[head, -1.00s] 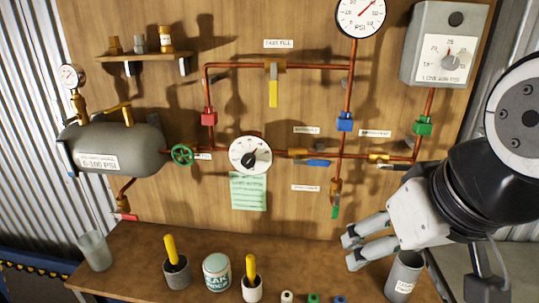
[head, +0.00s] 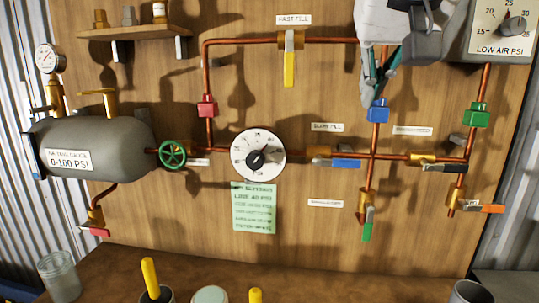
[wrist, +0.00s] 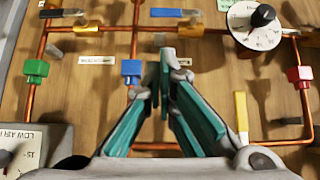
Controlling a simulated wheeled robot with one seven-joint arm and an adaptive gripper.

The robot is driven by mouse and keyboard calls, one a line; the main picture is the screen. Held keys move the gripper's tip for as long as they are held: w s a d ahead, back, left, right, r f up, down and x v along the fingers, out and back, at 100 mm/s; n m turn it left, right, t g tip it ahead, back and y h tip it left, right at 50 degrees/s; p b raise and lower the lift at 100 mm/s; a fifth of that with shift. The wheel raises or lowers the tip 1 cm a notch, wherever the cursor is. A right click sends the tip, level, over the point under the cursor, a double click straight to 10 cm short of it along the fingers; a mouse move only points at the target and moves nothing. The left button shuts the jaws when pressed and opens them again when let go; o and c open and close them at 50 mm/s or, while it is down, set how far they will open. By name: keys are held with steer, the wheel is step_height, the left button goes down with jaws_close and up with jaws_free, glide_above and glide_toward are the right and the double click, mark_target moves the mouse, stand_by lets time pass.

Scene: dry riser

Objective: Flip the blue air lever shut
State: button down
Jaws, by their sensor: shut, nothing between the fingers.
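The blue lever (head: 333,163) sits on a brass valve (head: 318,151) on the horizontal copper pipe, right of the white dial. Its handle lies level, along the pipe. It also shows in the wrist view (wrist: 175,12), at the top edge. My gripper (head: 371,92) is shut and empty, above and right of the lever, in front of the vertical pipe by the blue block. In the wrist view its fingertips (wrist: 166,60) are together, apart from the lever.
The blue block (head: 378,110) is close to my fingertips. A yellow lever (head: 289,68) hangs to the left. A black lever (head: 449,168) and a green lever (head: 368,224) are on nearby pipes. The white dial (head: 258,155) is left of the blue lever.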

steer(key=shift+w+a+r, duration=0.1)
steer(key=shift+w+r, duration=0.3)
steer(key=shift+w, duration=0.15)
steer(key=b, duration=0.2)
glide_above(338, 161)
steer(key=s+d, duration=0.1)
steer(key=d, duration=0.1)
step_height(338, 161, down, 7)
step_height(338, 161, down, 4)
steer(key=shift+f, duration=0.1)
